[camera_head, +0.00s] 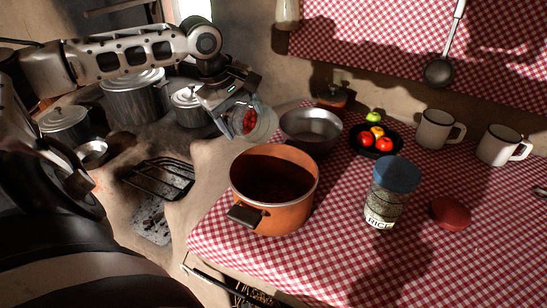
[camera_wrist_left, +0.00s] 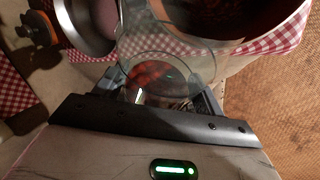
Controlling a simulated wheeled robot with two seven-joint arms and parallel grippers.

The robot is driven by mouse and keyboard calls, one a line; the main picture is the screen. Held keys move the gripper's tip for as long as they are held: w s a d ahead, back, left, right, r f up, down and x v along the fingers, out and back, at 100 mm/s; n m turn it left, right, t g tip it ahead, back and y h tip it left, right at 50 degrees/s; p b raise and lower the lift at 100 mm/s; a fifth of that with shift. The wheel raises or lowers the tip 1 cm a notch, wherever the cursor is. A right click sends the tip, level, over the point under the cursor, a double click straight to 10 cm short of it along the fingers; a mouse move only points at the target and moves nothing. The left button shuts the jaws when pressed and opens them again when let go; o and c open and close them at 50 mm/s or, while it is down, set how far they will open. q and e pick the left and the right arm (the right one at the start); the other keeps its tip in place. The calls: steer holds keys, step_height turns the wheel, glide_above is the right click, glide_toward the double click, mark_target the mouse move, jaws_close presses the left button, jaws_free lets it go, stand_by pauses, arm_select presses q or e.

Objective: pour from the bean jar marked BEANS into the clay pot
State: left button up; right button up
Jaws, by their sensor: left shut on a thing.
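My left gripper (camera_head: 236,108) is shut on a clear, lidless glass jar (camera_head: 264,124) with red beans (camera_head: 249,122) inside. The jar is tipped well over, and its mouth points right in the head view. No BEANS mark can be read on it. It is held above and behind the orange clay pot (camera_head: 272,219), near the pot's far left rim. In the left wrist view the jar (camera_wrist_left: 165,62) sits between the fingers, with beans (camera_wrist_left: 155,78) low in it and the pot's dark inside (camera_wrist_left: 235,14) beyond. No falling beans show. My right gripper is out of view.
A metal bowl (camera_head: 310,136) stands close behind the pot. A RICE jar (camera_head: 385,205) with a blue lid and a loose red lid (camera_head: 450,212) are to its right. A dark plate (camera_head: 361,150) of vegetables and two mugs (camera_head: 434,133) stand farther back. The stove is left.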

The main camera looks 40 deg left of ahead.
mark_target(245, 108)
arm_select(q)
steer(key=shift+b, duration=0.4)
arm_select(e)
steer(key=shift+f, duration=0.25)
arm_select(q)
steer(key=shift+d+y+b, duration=0.3)
steer(key=shift+d+y, duration=0.05)
steer(key=shift+y, duration=0.05)
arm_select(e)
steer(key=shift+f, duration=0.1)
arm_select(q)
steer(key=shift+s+d, duration=0.15)
steer(key=shift+d, duration=0.05)
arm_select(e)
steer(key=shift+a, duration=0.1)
arm_select(q)
steer(key=shift+s+d+t+y+b, duration=0.1)
steer(key=shift+d+t+y+b, duration=0.25)
steer(key=shift+y, duration=0.25)
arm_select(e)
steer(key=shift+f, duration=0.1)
arm_select(q)
steer(key=shift+d+r+p, duration=0.1)
steer(key=shift+r+p, duration=0.05)
steer(key=shift+p, duration=0.25)
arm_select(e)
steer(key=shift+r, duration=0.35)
